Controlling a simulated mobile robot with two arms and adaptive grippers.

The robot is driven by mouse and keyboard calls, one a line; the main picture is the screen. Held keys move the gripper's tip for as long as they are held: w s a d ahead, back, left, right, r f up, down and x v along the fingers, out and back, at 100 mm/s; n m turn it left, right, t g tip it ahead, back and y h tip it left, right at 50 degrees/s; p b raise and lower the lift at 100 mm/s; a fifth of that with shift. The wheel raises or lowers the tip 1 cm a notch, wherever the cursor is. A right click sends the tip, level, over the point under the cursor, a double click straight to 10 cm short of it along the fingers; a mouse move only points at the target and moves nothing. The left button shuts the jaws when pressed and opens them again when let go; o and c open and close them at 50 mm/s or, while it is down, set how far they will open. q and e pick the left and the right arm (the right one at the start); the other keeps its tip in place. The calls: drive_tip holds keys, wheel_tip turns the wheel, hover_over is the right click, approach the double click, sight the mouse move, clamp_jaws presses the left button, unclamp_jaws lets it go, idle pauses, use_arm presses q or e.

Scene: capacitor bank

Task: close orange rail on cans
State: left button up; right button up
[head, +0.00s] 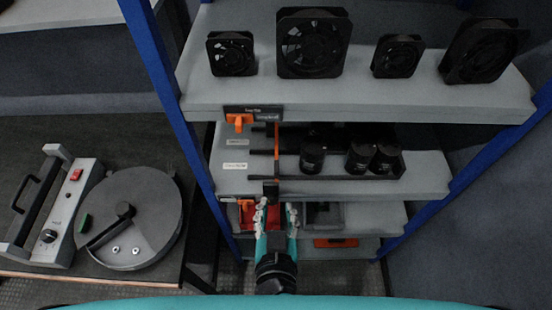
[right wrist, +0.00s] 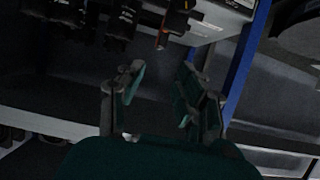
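The orange rail (head: 277,142) is a thin upright strip on the second shelf, left of the cans. A black block (head: 270,190) hangs at its lower front end. Several black cans (head: 359,158) stand in a black rack (head: 340,177) to its right, with a gap between rail and cans. My right gripper (head: 276,212) is below and in front of the block, fingers apart. In the right wrist view the same gripper (right wrist: 162,92) is open with nothing between its fingers. An orange part, perhaps the rail (right wrist: 163,38), shows beyond them. My left gripper is not in view.
Several black fans (head: 313,43) stand on the shelf above (head: 350,97). Lower shelves hold a red bin (head: 247,215) and an orange-black item (head: 335,243). Blue posts (head: 165,75) flank the shelves. A bench with a round device (head: 150,205) stands left.

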approach(277, 173)
drive_tip(key=w, duration=0.2)
drive_tip(key=x, duration=0.3)
drive_tip(key=b+x, duration=0.1)
drive_tip(key=x, duration=0.2)
drive_tip(key=b+x, duration=0.1)
drive_tip(key=x, duration=0.3)
drive_tip(key=shift+s+f, duration=0.2)
drive_tip(key=shift+f, duration=0.15)
drive_tip(key=shift+w, duration=0.15)
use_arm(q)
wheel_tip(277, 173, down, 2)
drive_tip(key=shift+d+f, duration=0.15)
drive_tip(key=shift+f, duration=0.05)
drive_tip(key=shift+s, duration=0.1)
use_arm(e)
clamp_jaws()
